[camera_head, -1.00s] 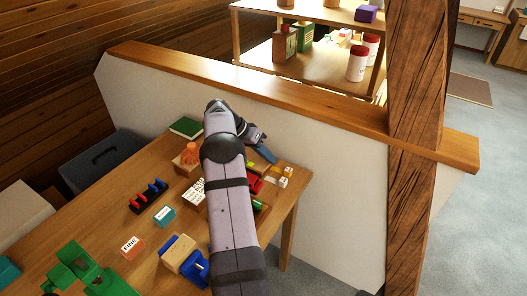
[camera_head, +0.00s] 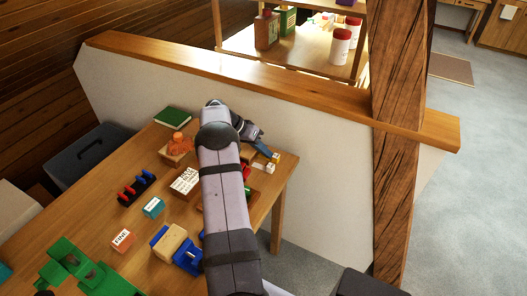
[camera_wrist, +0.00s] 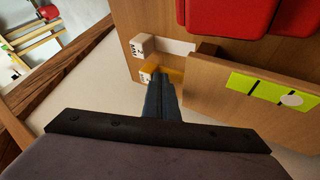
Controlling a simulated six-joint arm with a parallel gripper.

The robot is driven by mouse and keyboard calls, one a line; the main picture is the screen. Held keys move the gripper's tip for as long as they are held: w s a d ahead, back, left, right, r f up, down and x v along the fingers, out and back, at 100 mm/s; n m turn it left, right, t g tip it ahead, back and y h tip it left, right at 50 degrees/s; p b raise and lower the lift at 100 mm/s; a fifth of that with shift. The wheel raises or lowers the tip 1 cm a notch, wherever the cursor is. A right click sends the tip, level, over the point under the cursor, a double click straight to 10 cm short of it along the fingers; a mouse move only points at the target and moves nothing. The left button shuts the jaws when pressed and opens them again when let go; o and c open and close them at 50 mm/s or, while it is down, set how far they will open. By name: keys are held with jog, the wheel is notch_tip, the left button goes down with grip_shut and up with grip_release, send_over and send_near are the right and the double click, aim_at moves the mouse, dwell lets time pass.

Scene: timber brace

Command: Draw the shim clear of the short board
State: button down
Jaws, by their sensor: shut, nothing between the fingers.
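My gripper (camera_wrist: 158,82) is shut and empty, its two dark fingers together in the wrist view. In the head view its bluish fingertips (camera_head: 264,150) are near the table's far right corner. Just beyond the fingertips lies a yellow-orange strip (camera_wrist: 174,77) with a white lettered end, which looks like the shim. A white strip (camera_wrist: 174,46) with a white lettered block (camera_wrist: 142,45) lies beside it. I cannot tell whether the fingertips touch the yellow strip.
A yellow-green level-like piece (camera_wrist: 272,90) is on the board. Red blocks (camera_wrist: 235,15) stand close by. A low wall with a wooden cap (camera_head: 270,79) runs behind the table (camera_head: 130,235), and a timber post (camera_head: 397,150) stands at right. The table's left side holds several coloured objects.

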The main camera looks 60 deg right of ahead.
jog(key=shift+s, duration=1.05)
jog(key=shift+a, duration=0.1)
jog(key=shift+w+r, duration=0.4)
jog(key=shift+r, duration=0.05)
jog(key=p+v, duration=0.1)
jog(key=v, duration=0.2)
jog(key=p+v, duration=0.1)
jog(key=v, duration=0.2)
jog(key=p+v, duration=0.1)
jog(key=v, duration=0.2)
jog(key=shift+w+a, duration=0.1)
jog(key=shift+w, duration=0.4)
